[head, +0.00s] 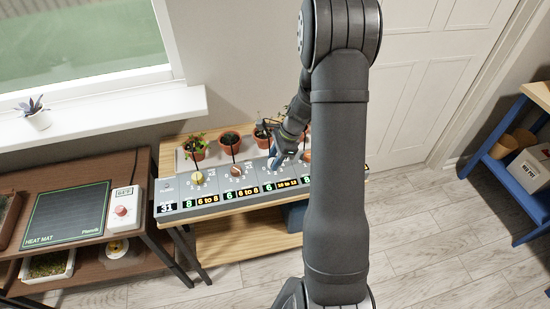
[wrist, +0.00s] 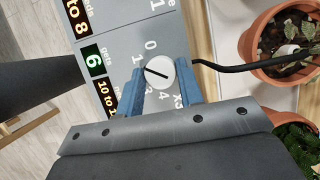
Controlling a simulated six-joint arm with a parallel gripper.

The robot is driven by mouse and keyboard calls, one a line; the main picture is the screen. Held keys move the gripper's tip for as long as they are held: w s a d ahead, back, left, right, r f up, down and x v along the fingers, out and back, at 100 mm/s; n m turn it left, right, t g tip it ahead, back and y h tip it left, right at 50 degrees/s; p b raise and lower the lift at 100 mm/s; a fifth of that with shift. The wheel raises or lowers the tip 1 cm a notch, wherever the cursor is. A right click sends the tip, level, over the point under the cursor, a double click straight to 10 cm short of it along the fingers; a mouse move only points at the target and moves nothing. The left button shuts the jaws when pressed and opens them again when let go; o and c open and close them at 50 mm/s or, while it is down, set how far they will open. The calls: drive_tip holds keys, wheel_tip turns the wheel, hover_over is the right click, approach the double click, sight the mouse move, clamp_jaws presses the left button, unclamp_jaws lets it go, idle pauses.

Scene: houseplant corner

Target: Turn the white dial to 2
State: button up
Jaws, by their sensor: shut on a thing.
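The white dial (wrist: 160,73) sits on the grey control panel (wrist: 118,32) in the wrist view, between the two blue fingers of my gripper (wrist: 161,84), which is shut on it. A black pointer line on the dial runs from near its middle toward the left and slightly up. The digits 0, 3 and 4 show around it; the left finger covers part of the scale, so the 2 is not readable. In the head view my gripper (head: 277,162) is at the panel and hides the dial.
A display by the dial reads 6, with "10 to 12" below. A yellow dial (head: 197,177) is further left on the panel. Potted plants (head: 195,149) stand behind it, and a black tube (wrist: 235,67) runs close to my right finger. A heat mat (head: 67,215) is at left.

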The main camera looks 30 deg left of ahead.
drive_tip(key=n+h, duration=0.1)
drive_tip(key=n, duration=0.2)
drive_tip(key=n+g+h, duration=0.1)
drive_tip(key=n, duration=0.2)
drive_tip(key=shift+w+a+n, duration=0.1)
drive_tip(key=shift+a+n, duration=0.05)
drive_tip(key=shift+n, duration=0.15)
idle(0.3)
drive_tip(key=o, duration=1)
drive_tip(key=shift+c, duration=0.2)
drive_tip(key=shift+r, duration=0.1)
drive_tip(key=v, duration=1.7)
drive_tip(key=shift+w+a, duration=0.25)
drive_tip(key=shift+w, duration=0.15)
drive_tip(key=shift+g, duration=0.3)
